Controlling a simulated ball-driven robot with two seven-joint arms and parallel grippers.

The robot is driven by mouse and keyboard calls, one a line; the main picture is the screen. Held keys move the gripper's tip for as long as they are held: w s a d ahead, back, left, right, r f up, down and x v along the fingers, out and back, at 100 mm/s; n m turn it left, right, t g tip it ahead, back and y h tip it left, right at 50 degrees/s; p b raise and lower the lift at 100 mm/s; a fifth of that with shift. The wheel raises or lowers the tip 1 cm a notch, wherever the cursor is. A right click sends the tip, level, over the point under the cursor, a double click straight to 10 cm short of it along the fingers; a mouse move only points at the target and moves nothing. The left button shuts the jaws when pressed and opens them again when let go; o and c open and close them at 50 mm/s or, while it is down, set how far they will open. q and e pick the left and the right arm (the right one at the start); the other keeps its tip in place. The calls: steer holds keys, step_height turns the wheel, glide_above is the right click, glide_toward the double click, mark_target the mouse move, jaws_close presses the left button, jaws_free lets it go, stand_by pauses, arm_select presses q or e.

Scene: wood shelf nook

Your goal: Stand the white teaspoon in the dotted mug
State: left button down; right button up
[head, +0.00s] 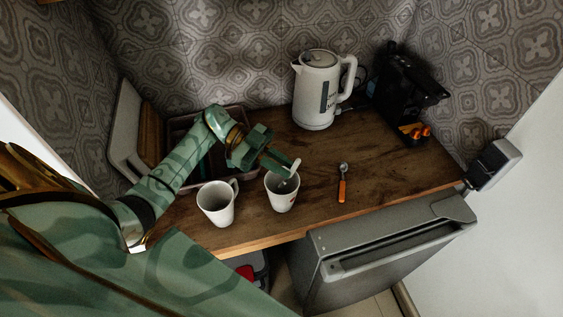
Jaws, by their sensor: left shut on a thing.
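My left gripper (287,172) is shut on the white teaspoon (295,166) just above the right-hand white mug (282,199). The teaspoon's pale upper end sticks up past the fingertips. Its lower end seems to reach down into that mug's mouth, but the fingers partly hide it. A second white mug (215,208) stands upright to the left, its handle toward the back right. The dots are too small to make out clearly, so I cannot tell for certain which mug is dotted. My right gripper is out of view.
A spoon with an orange handle (342,190) lies right of the mugs. A white kettle (318,95) and a black coffee machine (402,95) stand behind. A dark rack (180,125) and boards (148,135) are at the left. The wooden counter (385,180) is clear at the right.

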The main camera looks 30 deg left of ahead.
arm_select(q)
steer(key=c, duration=1.3)
jaws_free()
steer(key=s+d+r+p, duration=0.1)
steer(key=s+d+r, duration=0.1)
steer(key=s+r, duration=0.2)
steer(key=s+d+r+p, duration=0.1)
steer(key=s+d+r, duration=0.2)
steer(key=s+r, duration=0.1)
steer(key=s+d+r+p, duration=0.1)
steer(key=s+d+r, duration=0.1)
steer(key=s+r, duration=0.2)
steer(key=shift+d+r, duration=0.2)
steer(key=shift+r, duration=0.3)
